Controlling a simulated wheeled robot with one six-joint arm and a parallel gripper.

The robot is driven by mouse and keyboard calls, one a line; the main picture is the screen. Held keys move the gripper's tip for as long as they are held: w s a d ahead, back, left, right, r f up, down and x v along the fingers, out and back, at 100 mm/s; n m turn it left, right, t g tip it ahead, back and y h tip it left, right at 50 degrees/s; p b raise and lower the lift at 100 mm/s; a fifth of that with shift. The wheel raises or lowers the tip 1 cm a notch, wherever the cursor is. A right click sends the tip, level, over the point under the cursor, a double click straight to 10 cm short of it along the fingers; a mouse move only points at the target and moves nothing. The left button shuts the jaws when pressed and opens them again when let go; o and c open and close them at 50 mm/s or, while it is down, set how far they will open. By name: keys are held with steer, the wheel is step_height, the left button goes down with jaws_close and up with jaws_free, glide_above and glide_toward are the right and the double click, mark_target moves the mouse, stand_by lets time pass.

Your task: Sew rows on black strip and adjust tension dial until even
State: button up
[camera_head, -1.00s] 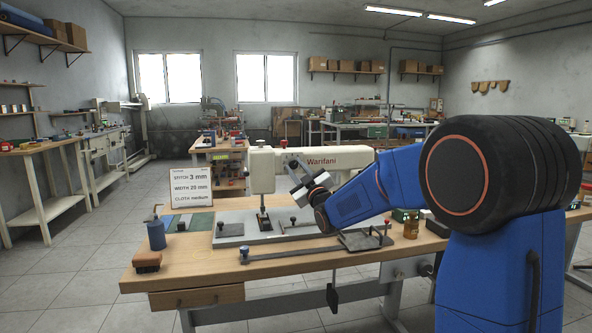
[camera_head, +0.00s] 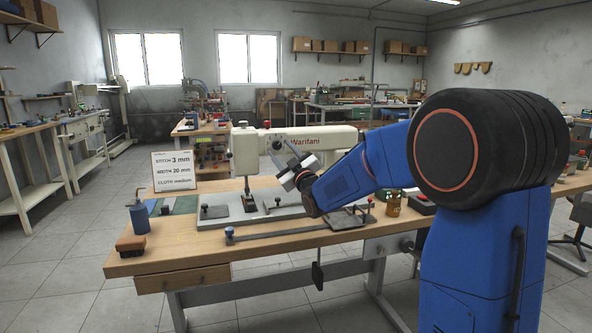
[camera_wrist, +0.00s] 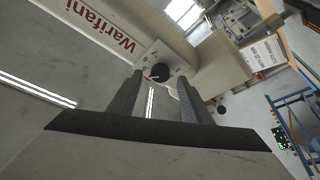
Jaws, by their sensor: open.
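The white sewing machine (camera_head: 247,153) marked Warifani stands on the wooden table. In the wrist view a black round dial (camera_wrist: 160,72) sits on a white numbered plate on the machine body (camera_wrist: 215,72). My gripper (camera_head: 288,165) is beside the machine's arm. In the wrist view its two fingers (camera_wrist: 158,88) are apart, with the dial seen between and just beyond the tips. Nothing is held, and I cannot tell whether a finger touches the plate. The needle area (camera_head: 249,203) is at the left end of the machine. I cannot make out a black strip.
A sign (camera_head: 174,170) reading stitch 3 mm and cloth medium stands at the table's left. A small amber jar (camera_head: 393,206) stands right.

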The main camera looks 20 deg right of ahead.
steer(key=v, duration=1.5)
steer(key=shift+s, duration=0.3)
steer(key=shift+f+h, duration=0.15)
steer(key=shift+h, duration=0.15)
steer(key=s+d+f+m+g+h, duration=0.1)
steer(key=s+f+m+g, duration=0.2)
steer(key=s, duration=1)
steer(key=s+d+f+m+g+h, duration=0.1)
steer(key=s+f+m+g+h, duration=0.1)
steer(key=s+f+g, duration=0.6)
steer(key=s+d+f+m+g+h, duration=0.1)
steer(key=s+f+m+g, duration=0.3)
steer(key=s, duration=1.4)
step_height(320, 180, down, 4)
steer(key=shift+s+m+g, duration=0.25)
steer(key=shift+m+g, duration=0.05)
steer(key=shift+g, duration=0.4)
jaws_close()
steer(key=shift+w, duration=0.1)
